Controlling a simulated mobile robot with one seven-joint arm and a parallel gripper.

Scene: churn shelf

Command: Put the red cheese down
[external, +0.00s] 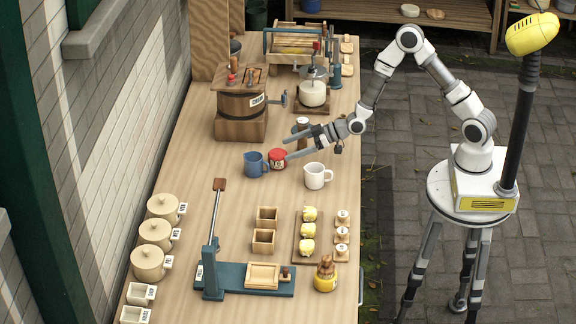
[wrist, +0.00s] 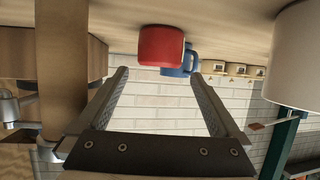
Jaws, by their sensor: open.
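The red cheese (external: 278,157), a short red cylinder with a pale label, appears to rest on the wooden table (external: 190,185) beside the blue mug (external: 255,164). My gripper (external: 287,147) is open and empty, low over the table at the cheese's right. In the wrist view, which is upside down, the red cheese (wrist: 161,46) lies just beyond the gap between my open fingers (wrist: 159,75). No finger visibly grips it. The blue mug (wrist: 180,65) is partly hidden behind it.
A white mug (external: 316,176) stands close on the near side of my gripper. A brown wooden cylinder (wrist: 62,70) stands close on the other side. A wooden churn (external: 241,112) is farther back.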

